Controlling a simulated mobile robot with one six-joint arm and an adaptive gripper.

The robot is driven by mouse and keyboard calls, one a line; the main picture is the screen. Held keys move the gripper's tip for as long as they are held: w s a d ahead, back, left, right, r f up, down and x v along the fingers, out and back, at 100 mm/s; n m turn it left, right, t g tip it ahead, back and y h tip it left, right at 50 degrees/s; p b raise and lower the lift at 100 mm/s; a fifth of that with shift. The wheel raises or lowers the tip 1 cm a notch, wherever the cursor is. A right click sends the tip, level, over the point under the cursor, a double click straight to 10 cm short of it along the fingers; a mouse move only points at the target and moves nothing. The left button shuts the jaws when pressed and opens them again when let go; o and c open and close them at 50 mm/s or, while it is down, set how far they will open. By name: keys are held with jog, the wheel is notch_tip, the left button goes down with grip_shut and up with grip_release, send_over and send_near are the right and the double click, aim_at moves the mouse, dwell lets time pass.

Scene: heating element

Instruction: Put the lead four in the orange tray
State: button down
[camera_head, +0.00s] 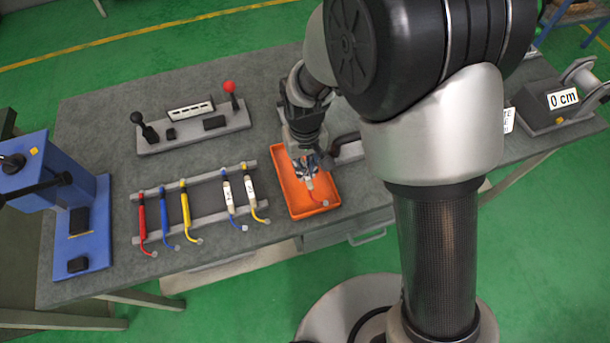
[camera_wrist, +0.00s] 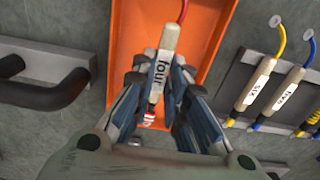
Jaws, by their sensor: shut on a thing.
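The lead four has a cream body with a "four" label, and shows in the wrist view (camera_wrist: 164,68) with a red wire at the top and a striped end below. My gripper (camera_wrist: 160,88) is shut on its body, one finger on each side. The orange tray (camera_wrist: 207,30) lies beneath the lead. In the head view my gripper (camera_head: 306,172) points down inside the outline of the orange tray (camera_head: 291,197). Only a small part of the lead shows there. I cannot tell whether the lead touches the tray floor.
A rack (camera_head: 205,173) left of the tray holds red, blue and yellow leads and two white-bodied ones. The wrist view shows labels "six" (camera_wrist: 258,85) and "five" (camera_wrist: 285,92). A dark handle (camera_wrist: 40,92) stands beside the tray. A lever panel (camera_head: 195,130) stands behind the rack.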

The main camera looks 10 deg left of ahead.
aim_at(306, 170)
jog(key=shift+f+b, duration=0.6)
jog(key=shift+f, duration=1.55)
jog(key=shift+f, duration=0.1)
jog(key=c, duration=1.6)
grip_release()
notch_tip(306, 170, up, 12)
jog(key=p, duration=0.4)
jog(key=shift+d+r, duration=0.1)
jog(key=shift+r, duration=0.15)
